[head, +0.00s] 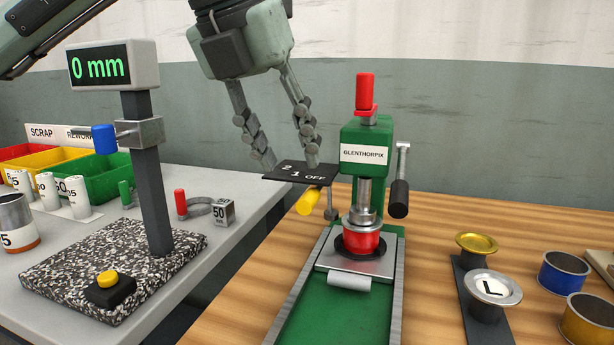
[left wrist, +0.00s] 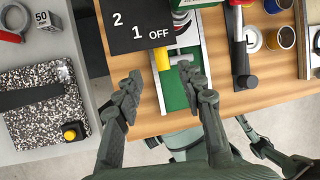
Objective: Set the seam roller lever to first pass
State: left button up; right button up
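The seam roller is the green machine (head: 367,150) labelled GLENTHORPIX on the wooden bench. A black plate (head: 290,173) marked 2, 1 and OFF sticks out from its left side; it also shows in the left wrist view (left wrist: 128,40). The lever's yellow handle (head: 308,202) shows below the plate, closest to the OFF mark; in the left wrist view the handle (left wrist: 160,56) also lies by OFF. My left gripper (head: 290,162) is open and empty, its fingers spread at the plate. In its wrist view the fingertips (left wrist: 160,84) are either side of the handle's line, apart from it.
A black-gripped crank (head: 399,198) hangs at the machine's right. A red can part (head: 361,240) sits under the red-topped spindle. A gauge (head: 113,66) reading 0 mm stands on the grey table left. Tins and a round L-marked piece (head: 493,288) stand right. Dark arm parts show low in the wrist view.

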aim_at(306, 195)
pick_arm(q)
jog(key=x, duration=0.6)
jog(key=shift+d+f, duration=0.2)
jog(key=shift+f, duration=0.15)
grip_shut()
